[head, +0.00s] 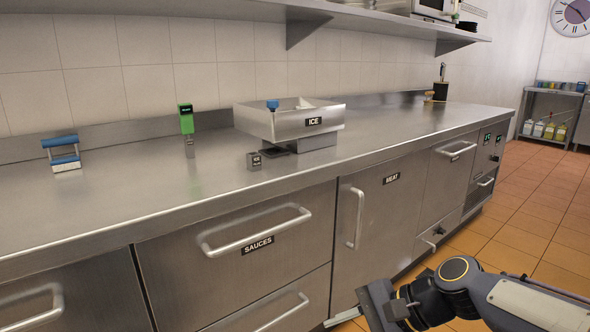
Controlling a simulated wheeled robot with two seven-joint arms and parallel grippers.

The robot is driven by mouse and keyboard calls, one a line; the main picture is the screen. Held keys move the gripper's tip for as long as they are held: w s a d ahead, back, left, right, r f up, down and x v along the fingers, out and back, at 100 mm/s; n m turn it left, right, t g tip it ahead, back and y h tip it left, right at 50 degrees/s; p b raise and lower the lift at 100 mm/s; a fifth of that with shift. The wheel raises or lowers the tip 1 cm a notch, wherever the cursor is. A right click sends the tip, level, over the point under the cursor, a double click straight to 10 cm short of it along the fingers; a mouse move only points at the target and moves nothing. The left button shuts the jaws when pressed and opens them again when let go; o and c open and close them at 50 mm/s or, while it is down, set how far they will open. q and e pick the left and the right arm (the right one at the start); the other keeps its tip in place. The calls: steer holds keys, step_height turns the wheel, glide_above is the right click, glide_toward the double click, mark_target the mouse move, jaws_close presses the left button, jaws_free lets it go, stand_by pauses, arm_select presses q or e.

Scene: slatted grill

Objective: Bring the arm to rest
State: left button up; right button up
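My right arm comes in from the lower right, in front of the steel cabinets. Its dark gripper (352,312) hangs low near the bottom edge of the picture, clear of the counter and over the floor side. The fingers are partly cut off and seen at an angle, so I cannot tell whether they are open or shut. I see no object in the part that shows. My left gripper and arm are not in view.
The steel counter (200,180) carries a blue-handled tool (62,150), a green device (186,120), a small steel block (254,160) and an ICE bin (310,122). Handles stick out from the SAUCES drawer (220,245) and MEAT door (385,220). Tiled floor (530,210) is open at right.

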steer(key=s+d+f+n+t+h, duration=0.2)
steer(key=s+d+f+n+h, duration=0.25)
steer(key=s, duration=0.45)
steer(key=s+d+f+n+t+h, duration=0.1)
steer(key=s+d+f+n+h, duration=0.15)
steer(key=s+d+n, duration=0.4)
step_height(320, 180, up, 28)
steer(key=s+d+m+p, duration=0.1)
steer(key=p, duration=2.7)
steer(key=shift+d+f+m+y, duration=0.15)
steer(key=shift+d+m+y, duration=0.15)
steer(key=shift+m, duration=0.1)
steer(key=shift+s, duration=0.1)
